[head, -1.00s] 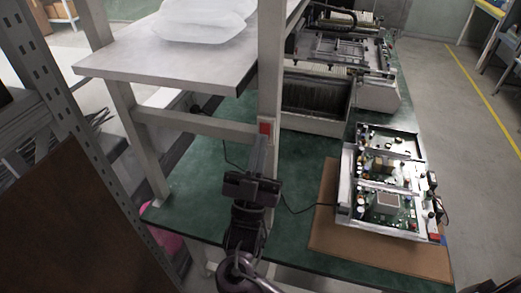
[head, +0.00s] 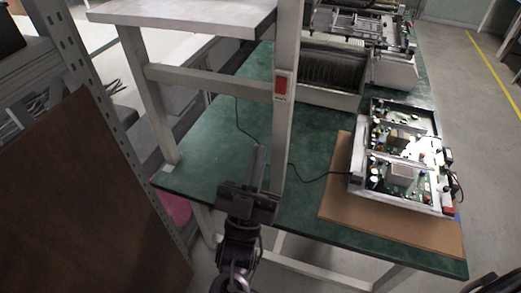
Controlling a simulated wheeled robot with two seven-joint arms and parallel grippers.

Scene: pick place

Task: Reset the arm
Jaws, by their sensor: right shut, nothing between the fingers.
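My right gripper (head: 258,165) shows at the lower middle of the head view, over the front part of the green table (head: 215,140). Its fingers are together, point away toward the table and hold nothing. The gripper's dark body and wrist come in from the bottom edge. My left gripper is not in view.
A circuit-board unit (head: 400,160) lies on a brown board (head: 345,205) at the right of the table, with a black cable running left. A white shelf (head: 190,12) stands on posts over the table. A brown panel (head: 85,200) is at the left. Floor is clear at far right.

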